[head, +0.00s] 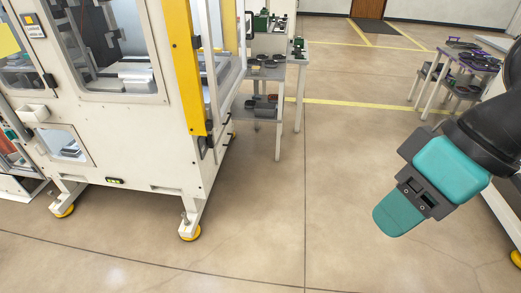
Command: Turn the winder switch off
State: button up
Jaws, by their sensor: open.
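No switch that I can make out as the winder switch shows in the head view. Small green machines (262,22) stand on the bench at the back, too small to read. A large white machine cabinet (135,115) with windows and a yellow post fills the left. A small panel with an orange mark (33,25) is on its upper left. My gripper (399,210), teal and dark grey, hangs at the right over bare floor. It is open, apart from everything, with nothing seen in it. One finger largely hides the other.
A grey shelf table (296,60) with small parts stands right of the cabinet. Another table (470,62) with dark items is at the back right. The cabinet's yellow-footed legs (190,231) stick out at floor level. The middle floor (310,200) is clear.

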aim_at(209, 141)
jog(key=z, duration=1)
jog(key=i, duration=1.7)
jog(key=u, duration=0.6)
jog(key=i, duration=0.9)
jog(key=u, duration=1.35)
jog(key=i, duration=0.55)
jog(key=u, duration=0.5)
